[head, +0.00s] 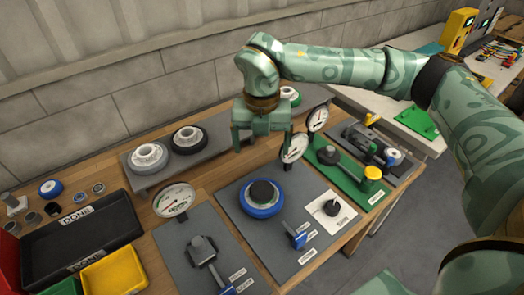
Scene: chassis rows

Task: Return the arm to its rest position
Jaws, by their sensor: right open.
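My right arm (340,63) reaches in from the right edge, its green patterned links bent so the wrist hangs down. My right gripper (263,143) is open and points down above the back of the workbench. I see nothing between its fingers. It hides part of the shelf and bench behind it. My left gripper is not in view.
A grey mat (236,205) holds a blue-rimmed wheel (262,198). Dial gauges (295,148) stand close to the gripper. White hubs (148,157) sit on a raised grey shelf. A black tray (80,240) is at left. A green board (345,180) lies right.

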